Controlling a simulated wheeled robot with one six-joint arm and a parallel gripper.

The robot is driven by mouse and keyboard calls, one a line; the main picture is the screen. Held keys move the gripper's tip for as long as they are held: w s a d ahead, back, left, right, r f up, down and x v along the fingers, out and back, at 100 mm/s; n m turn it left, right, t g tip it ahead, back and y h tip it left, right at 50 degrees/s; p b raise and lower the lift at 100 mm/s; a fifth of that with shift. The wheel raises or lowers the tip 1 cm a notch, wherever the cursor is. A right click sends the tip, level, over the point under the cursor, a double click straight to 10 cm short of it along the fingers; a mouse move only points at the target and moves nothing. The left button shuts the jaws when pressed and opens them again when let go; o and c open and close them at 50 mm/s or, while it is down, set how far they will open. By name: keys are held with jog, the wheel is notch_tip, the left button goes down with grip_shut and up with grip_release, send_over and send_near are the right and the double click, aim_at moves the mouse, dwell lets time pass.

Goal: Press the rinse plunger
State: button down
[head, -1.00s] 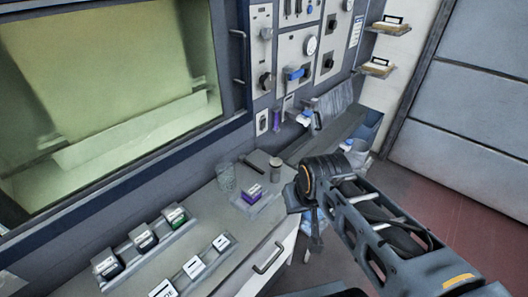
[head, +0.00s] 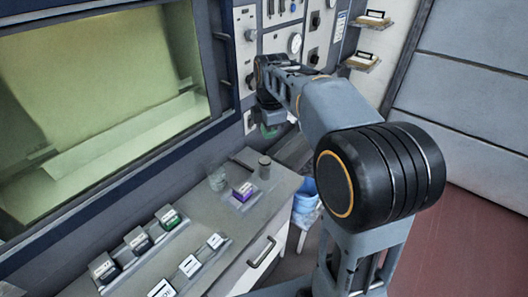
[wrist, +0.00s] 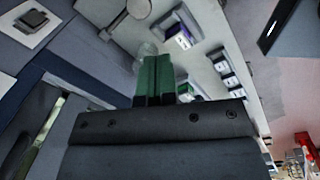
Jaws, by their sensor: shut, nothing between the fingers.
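I cannot single out the rinse plunger for certain. A small white plate with a dark square fitting (wrist: 35,28) is at the top left of the wrist view. The matching plate seems to be low on the wall panel (head: 250,122) in the head view, left of my gripper. My gripper (head: 268,131) is largely hidden behind my arm in the head view, with a bit of green tip showing low by the panel. In the wrist view its green fingers (wrist: 153,78) are together and empty, apart from the plate.
A large window (head: 95,85) is at left. Shelves (head: 362,62) hang at right. The red floor is open.

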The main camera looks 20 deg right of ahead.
aim_at(264, 160)
jog(key=w+n+g, duration=0.1)
jog(key=w+n, duration=0.4)
jog(key=n, duration=0.1)
jog(key=shift+a+p, duration=0.1)
jog(key=shift+p, duration=0.2)
jog(key=shift+f, duration=0.15)
notch_tip(264, 160, down, 14)
jog(key=shift+r+p, duration=0.1)
jog(key=shift+p, duration=0.85)
notch_tip(264, 160, down, 3)
jog(key=shift+f+b, duration=0.1)
jog(key=shift+b, duration=1.05)
jog(key=shift+s, duration=0.1)
